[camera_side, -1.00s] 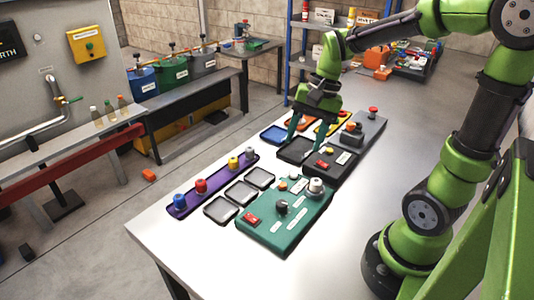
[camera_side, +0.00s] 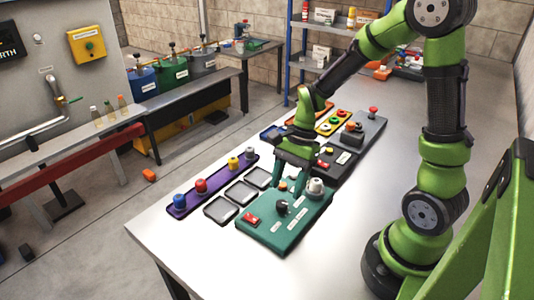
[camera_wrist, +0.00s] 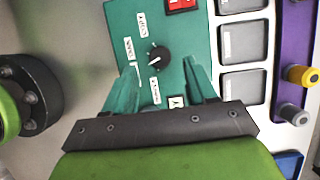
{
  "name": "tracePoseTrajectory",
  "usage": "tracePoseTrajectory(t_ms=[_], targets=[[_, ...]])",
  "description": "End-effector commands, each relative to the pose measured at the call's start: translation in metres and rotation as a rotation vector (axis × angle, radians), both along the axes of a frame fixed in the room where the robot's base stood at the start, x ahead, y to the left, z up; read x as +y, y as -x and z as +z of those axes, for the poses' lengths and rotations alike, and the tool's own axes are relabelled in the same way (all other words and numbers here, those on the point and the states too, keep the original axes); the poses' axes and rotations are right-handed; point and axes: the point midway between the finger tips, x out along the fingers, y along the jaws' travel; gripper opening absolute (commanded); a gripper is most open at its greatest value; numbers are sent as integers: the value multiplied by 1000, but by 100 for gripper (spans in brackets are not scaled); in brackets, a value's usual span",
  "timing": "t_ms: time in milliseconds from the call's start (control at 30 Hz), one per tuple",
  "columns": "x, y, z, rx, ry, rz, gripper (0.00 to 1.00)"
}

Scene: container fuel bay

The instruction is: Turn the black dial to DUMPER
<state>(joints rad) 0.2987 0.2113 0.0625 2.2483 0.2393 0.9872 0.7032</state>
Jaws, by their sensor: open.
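The black dial (camera_side: 282,207) is a round knob on the green panel (camera_side: 262,235). It also shows in the wrist view (camera_wrist: 159,58), where its white mark points to the lower left. Several small white labels (camera_wrist: 142,25) stand around it; their words are too small to read surely. My gripper (camera_side: 290,188) is open and empty, pointing down over the back part of the green panel, close to the dial. In the wrist view its teal fingers (camera_wrist: 160,72) lie apart, with the dial between and just beyond their tips. I see no contact with the dial.
The green panel also carries a red switch (camera_side: 251,219) and a grey-white knob (camera_side: 316,186). Black trays (camera_side: 221,210) and a purple strip with coloured knobs (camera_side: 213,187) lie to the left. A dark panel (camera_side: 341,160) lies behind. The table's front is bare.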

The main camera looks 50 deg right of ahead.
Motion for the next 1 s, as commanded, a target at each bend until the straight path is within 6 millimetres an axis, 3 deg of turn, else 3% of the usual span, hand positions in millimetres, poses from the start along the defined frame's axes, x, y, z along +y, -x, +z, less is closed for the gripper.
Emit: tracePoseTrajectory(t_ms=[233,633,1000], targets=[[13,1,-33,3,-1,0,56],[16,0,-40,0,1,0,56],[16,0,-39,-1,1,0,1]])
